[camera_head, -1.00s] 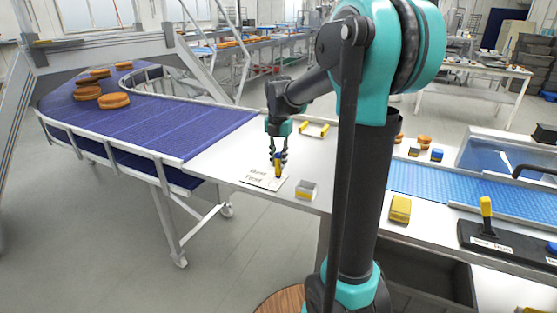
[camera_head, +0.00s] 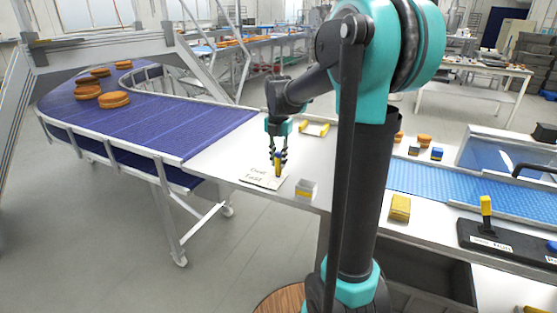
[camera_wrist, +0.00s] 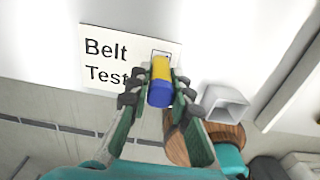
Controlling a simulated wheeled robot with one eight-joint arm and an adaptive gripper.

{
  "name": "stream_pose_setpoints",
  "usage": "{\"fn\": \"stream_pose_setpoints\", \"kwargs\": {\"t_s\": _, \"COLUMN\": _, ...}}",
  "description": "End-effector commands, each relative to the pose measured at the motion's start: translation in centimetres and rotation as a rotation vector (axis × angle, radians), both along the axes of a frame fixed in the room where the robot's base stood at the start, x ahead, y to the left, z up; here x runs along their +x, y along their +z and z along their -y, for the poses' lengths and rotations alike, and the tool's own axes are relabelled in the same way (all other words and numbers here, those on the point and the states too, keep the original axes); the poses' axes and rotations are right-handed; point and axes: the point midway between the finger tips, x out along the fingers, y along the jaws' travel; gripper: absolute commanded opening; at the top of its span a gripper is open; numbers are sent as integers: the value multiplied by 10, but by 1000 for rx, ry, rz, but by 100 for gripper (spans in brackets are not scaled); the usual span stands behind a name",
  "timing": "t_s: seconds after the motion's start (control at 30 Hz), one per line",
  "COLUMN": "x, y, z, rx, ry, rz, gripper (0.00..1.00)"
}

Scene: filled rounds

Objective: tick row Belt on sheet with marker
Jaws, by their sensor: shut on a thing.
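The white sheet (camera_head: 256,178) lies on the pale table top by the end of the blue conveyor. In the wrist view the sheet (camera_wrist: 104,38) shows the words "Belt" and "Test", with part of a small box outline beside the Belt row. My gripper (camera_head: 278,160) is shut on the yellow marker (camera_head: 278,167), which has a blue end. The wrist view shows the marker (camera_wrist: 160,80) between the fingers of my gripper (camera_wrist: 156,88), over the sheet's right part. I cannot tell whether the tip touches the paper.
A small open grey-white block (camera_head: 306,190) stands just right of the sheet near the table edge. A yellow holder (camera_head: 314,129) lies behind. A yellow block (camera_head: 400,208) and a blue belt (camera_head: 430,184) are further right. Buns (camera_head: 113,99) sit on the purple-blue conveyor (camera_head: 140,122).

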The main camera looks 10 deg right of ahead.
Motion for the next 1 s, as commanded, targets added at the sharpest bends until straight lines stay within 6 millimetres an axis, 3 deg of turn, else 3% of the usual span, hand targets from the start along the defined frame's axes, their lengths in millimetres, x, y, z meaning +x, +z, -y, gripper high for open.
{"fn": "stream_pose_setpoints", "kwargs": {"t_s": 0.27, "x": -1, "y": 4, "z": 0, "rx": 1, "ry": 0, "rz": -1, "gripper": 0}}
{"fn": "stream_pose_setpoints", "kwargs": {"t_s": 1.0, "x": 0, "y": 59, "z": 0, "rx": 0, "ry": 0, "rz": 0, "gripper": 0}}
